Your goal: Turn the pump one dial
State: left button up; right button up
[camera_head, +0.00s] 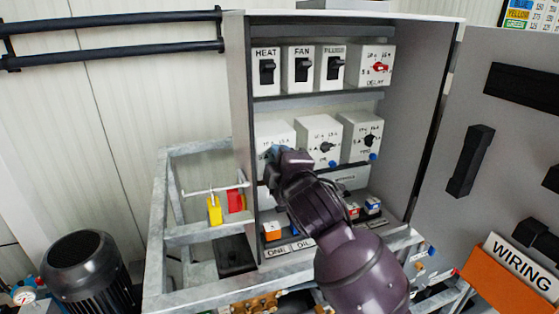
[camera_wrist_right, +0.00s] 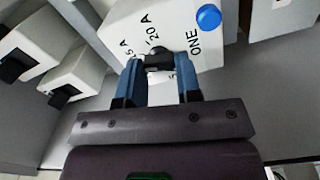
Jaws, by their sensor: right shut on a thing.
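The pump one unit (camera_head: 274,132) is the leftmost white box in the middle row of the cabinet. In the right wrist view the box (camera_wrist_right: 180,22) carries the word ONE, amp markings such as 20 A, and a blue button. Its small black dial (camera_wrist_right: 158,55) sits between the blue fingertips of my right gripper (camera_wrist_right: 159,66), which is shut on it. In the head view my right gripper (camera_head: 274,156) is at the lower front of the box and hides the dial. My left gripper is not in view.
Two similar dial boxes (camera_head: 318,135) (camera_head: 361,133) stand to the right. Above are switches HEAT (camera_head: 267,72), FAN (camera_head: 301,70), a third black switch (camera_head: 334,69), and a DELAY unit (camera_head: 375,68) with a red knob. The cabinet's open door (camera_head: 500,130) is at right.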

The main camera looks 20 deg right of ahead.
jog(key=m, duration=1.2)
jog(key=shift+d+r, duration=0.15)
jog(key=shift+r, duration=0.05)
jog(key=shift+m, duration=0.3)
jog(key=o, duration=0.9)
jog(key=s+b, duration=0.1)
jog(key=s, duration=0.9)
jog(key=shift+s+d+b, duration=0.15)
jog(key=shift+s+b, duration=0.15)
jog(key=shift+s, duration=0.05)
